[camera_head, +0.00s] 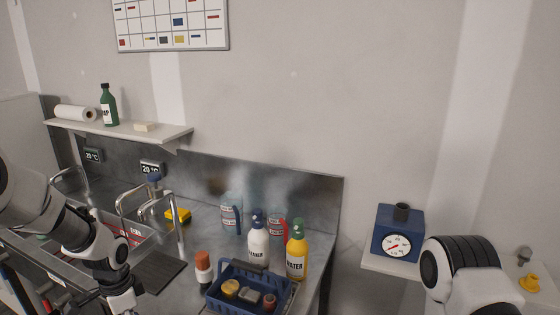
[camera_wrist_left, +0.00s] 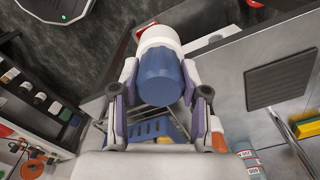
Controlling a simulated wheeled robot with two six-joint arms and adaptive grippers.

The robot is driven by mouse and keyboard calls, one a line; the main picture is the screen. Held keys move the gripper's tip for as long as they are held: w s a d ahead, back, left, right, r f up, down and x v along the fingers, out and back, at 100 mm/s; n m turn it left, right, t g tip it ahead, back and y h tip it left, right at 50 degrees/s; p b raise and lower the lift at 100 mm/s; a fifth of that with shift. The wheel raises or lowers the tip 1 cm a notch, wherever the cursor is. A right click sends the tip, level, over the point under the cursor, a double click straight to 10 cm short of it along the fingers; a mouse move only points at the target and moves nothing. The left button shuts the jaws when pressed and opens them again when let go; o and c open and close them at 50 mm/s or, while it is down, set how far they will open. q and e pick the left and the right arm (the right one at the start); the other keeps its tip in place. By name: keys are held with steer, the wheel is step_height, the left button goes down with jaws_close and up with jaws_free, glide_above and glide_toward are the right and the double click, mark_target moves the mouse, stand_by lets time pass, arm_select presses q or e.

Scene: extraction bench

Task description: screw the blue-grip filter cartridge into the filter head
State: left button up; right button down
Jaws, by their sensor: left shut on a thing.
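The blue-grip filter cartridge (camera_wrist_left: 160,72), white with a broad blue band, is between the finger pads of my left gripper (camera_wrist_left: 160,98) in the left wrist view. The gripper is shut on the blue part, and the white end points away from the wrist. In the head view my left gripper (camera_head: 122,303) is at the bottom edge, left of the dark mat, and the cartridge cannot be made out there. I cannot clearly pick out the filter head in either view. My right gripper is out of view; only part of that arm shows.
A blue caddy (camera_head: 225,298) holds several items, with a white bottle (camera_head: 258,245) and a yellow bottle (camera_head: 296,255) behind. A tap (camera_head: 165,210) rises by the sink. A dark ribbed mat (camera_head: 158,270) lies bare.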

arm_select(q)
steer(key=s+d+f+n+b, duration=0.2)
steer(key=d+f+n+b, duration=0.5)
steer(key=d+f+n, duration=0.3)
steer(key=d+f, duration=0.2)
steer(key=d, duration=0.1)
steer(key=shift+s+d+f, duration=0.2)
steer(key=shift+d, duration=0.15)
